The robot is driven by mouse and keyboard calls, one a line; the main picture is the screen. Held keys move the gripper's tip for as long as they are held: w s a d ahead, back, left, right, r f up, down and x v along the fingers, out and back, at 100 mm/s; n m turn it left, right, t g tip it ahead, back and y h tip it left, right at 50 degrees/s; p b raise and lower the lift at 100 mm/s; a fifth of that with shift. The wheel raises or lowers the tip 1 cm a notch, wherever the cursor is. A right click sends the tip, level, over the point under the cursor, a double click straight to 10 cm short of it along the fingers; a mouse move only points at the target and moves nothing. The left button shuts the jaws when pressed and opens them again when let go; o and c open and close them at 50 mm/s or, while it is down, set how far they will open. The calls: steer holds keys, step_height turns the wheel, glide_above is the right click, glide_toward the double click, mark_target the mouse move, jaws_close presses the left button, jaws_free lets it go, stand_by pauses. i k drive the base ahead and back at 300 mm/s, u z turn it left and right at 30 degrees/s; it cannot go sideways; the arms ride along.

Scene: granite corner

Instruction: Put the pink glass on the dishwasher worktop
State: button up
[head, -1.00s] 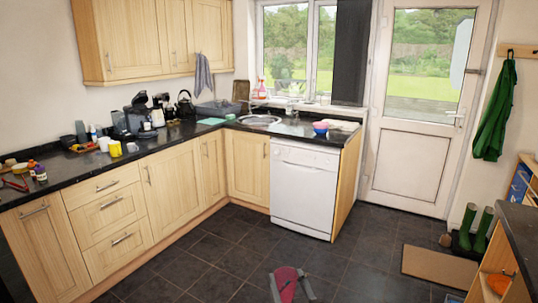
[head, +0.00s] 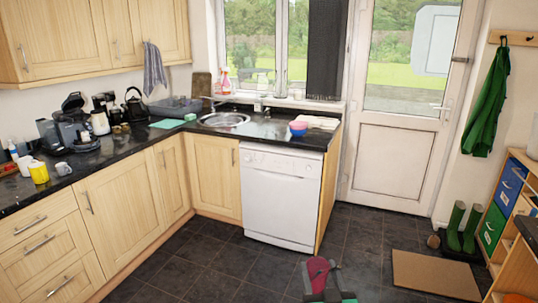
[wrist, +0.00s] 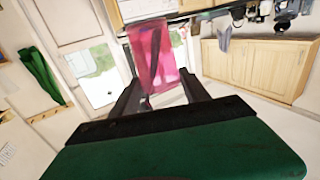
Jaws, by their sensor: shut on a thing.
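The pink glass (head: 316,272) shows at the bottom of the head view, in front of the dishwasher and short of it. My gripper (head: 322,274) is shut on it; in the wrist view the see-through pink glass (wrist: 155,55) stands between the two dark fingers (wrist: 165,95). The white dishwasher (head: 282,195) stands under the black worktop (head: 262,131), at its right end by the door. The glass is held apart from the worktop.
On the dishwasher worktop are a pink and blue bowl stack (head: 298,128) and a folded cloth (head: 318,122). A sink (head: 225,119) lies left of them. The worktop's front strip looks clear. A doormat (head: 435,275) and green boots (head: 463,228) are at right.

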mark_target(270, 132)
steer(key=z, duration=0.2)
steer(key=i, duration=1.85)
steer(key=u, duration=0.45)
steer(key=i, duration=1.7)
steer(key=u, duration=0.95)
steer(key=i, duration=0.55)
steer(key=u, duration=0.2)
